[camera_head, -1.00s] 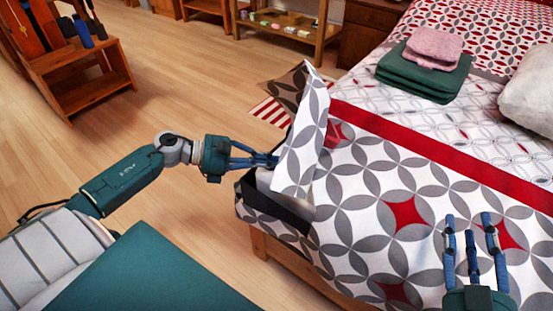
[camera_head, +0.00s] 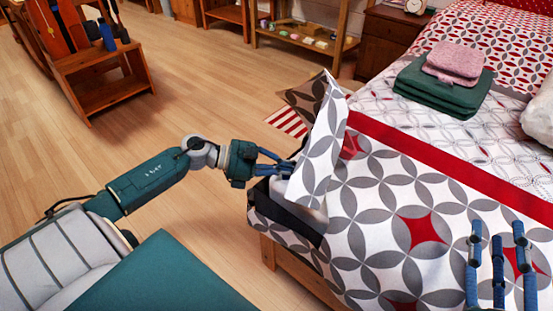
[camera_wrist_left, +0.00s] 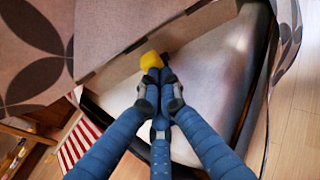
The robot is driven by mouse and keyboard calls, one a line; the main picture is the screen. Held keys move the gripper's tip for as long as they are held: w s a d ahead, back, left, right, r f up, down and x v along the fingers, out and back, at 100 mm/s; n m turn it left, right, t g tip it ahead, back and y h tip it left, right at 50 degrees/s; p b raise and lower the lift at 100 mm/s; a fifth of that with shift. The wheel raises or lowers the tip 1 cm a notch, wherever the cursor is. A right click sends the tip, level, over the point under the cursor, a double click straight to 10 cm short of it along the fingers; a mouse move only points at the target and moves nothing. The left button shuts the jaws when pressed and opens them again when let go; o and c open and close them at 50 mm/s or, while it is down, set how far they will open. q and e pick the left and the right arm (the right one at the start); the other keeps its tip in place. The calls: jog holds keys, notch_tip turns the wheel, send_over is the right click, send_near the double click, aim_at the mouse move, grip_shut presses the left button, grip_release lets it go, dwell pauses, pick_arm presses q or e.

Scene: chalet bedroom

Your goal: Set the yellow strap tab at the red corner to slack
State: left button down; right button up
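The yellow strap tab (camera_wrist_left: 152,61) shows in the left wrist view, at the tips of my left gripper (camera_wrist_left: 158,78). Its fingers are drawn together on the tab's near end, and the rest of the tab sticks out beyond them. In the head view my left gripper (camera_head: 288,165) reaches under the lifted patterned cover (camera_head: 322,150) at the bed's corner; the tab is hidden there. A pale mattress surface (camera_wrist_left: 188,137) with a dark edge lies under the fingers. My right gripper (camera_head: 498,240) is open and empty above the bed's near right part.
Folded green and pink cloths (camera_head: 445,78) lie on the bed (camera_head: 410,190). A red-and-white striped cloth (camera_head: 287,121) lies on the floor beyond the corner. A wooden rack (camera_head: 100,75) stands at left. The wooden floor between is clear.

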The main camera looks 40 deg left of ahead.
pick_arm(q)
jog(key=v, duration=1.1)
jog(key=shift+s+a, duration=0.25)
jog(key=shift+r, duration=0.1)
